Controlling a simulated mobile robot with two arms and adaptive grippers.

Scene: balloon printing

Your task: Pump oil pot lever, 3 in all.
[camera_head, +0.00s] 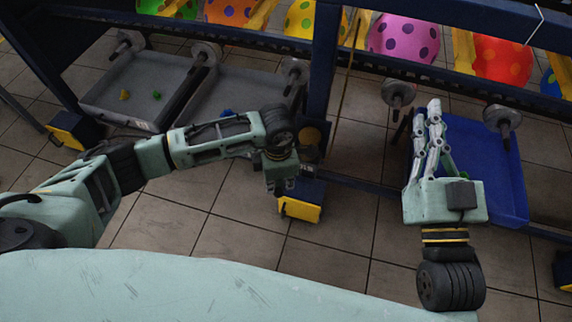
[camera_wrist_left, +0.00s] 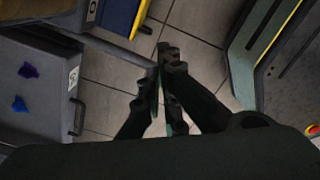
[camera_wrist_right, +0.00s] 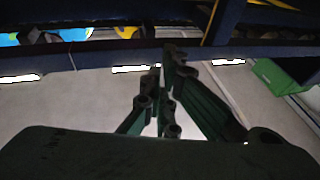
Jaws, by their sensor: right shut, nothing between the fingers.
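I cannot clearly make out an oil pot or its lever in any view. My left gripper (camera_head: 281,188) hangs fingers-down just left of that post's foot. Its fingertips look closed together and empty in the left wrist view (camera_wrist_left: 165,62). My right gripper (camera_head: 428,108) points away from me over the blue tray. It is shut and empty, with its fingers together in the right wrist view (camera_wrist_right: 166,68).
Grey trays (camera_head: 112,112) with small coloured pieces lie at the left; a blue tray (camera_head: 506,192) is at the right. The dark blue frame (camera_head: 322,75) and spotted balloons (camera_head: 404,37) stand behind. A yellow block (camera_head: 299,209) marks the post's foot. Tiled floor is clear between.

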